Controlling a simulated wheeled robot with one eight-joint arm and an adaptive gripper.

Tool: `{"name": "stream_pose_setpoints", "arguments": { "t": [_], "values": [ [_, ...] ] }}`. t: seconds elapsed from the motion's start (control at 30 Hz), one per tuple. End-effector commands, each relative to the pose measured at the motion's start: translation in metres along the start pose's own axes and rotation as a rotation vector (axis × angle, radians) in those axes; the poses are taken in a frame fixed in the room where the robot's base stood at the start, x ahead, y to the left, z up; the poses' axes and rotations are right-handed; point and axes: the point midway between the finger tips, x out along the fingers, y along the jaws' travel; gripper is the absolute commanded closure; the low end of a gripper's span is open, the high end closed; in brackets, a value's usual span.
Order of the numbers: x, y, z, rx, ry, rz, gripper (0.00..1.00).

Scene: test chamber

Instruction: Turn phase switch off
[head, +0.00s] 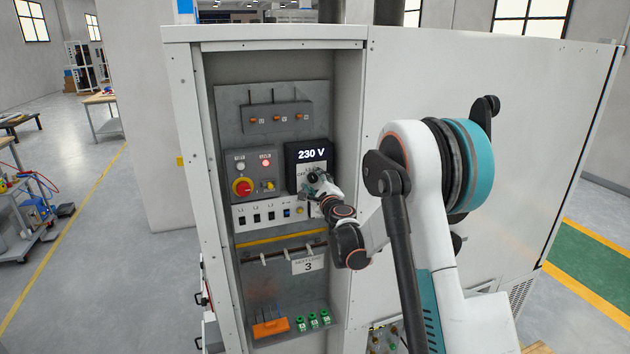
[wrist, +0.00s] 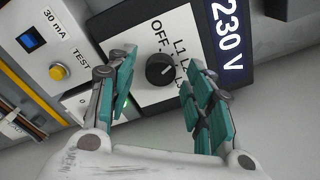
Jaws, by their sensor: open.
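The phase switch is a round black knob (wrist: 160,69) on a white plate marked OFF, L1 and further L positions. The plate sits beside a dark display (wrist: 229,37) reading 230 V, also visible in the head view (head: 311,154). The knob's pointer is too small to read surely. My gripper (wrist: 160,76) is open, with teal fingers either side of the knob in the wrist view. No finger visibly touches it.
Left of the display is a box with a red knob (head: 242,187) and a lit red lamp (head: 265,162). Below is a row of breakers (head: 271,216) with a yellow TEST button (wrist: 58,72). The cabinet's side walls frame the recess.

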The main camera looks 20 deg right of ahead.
Motion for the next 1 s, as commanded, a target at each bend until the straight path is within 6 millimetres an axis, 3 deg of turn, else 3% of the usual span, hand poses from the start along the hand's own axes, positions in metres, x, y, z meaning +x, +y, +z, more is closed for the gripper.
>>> {"name": "stream_pose_setpoints", "arguments": {
  "t": [0.33, 0.53, 0.57, 1.0],
  "values": [
    [0.0042, 0.0003, -0.0001, 0.0, 0.0, 0.0, 0.52],
    [0.004, 0.0003, -0.0001, 0.0, 0.0, 0.0, 0.95],
    [0.004, 0.0004, -0.0001, 0.0, 0.0, 0.0, 0.97],
    [0.0035, 0.0026, -0.0016, -0.066, -0.002, -0.002, 0.97]
  ]
}}
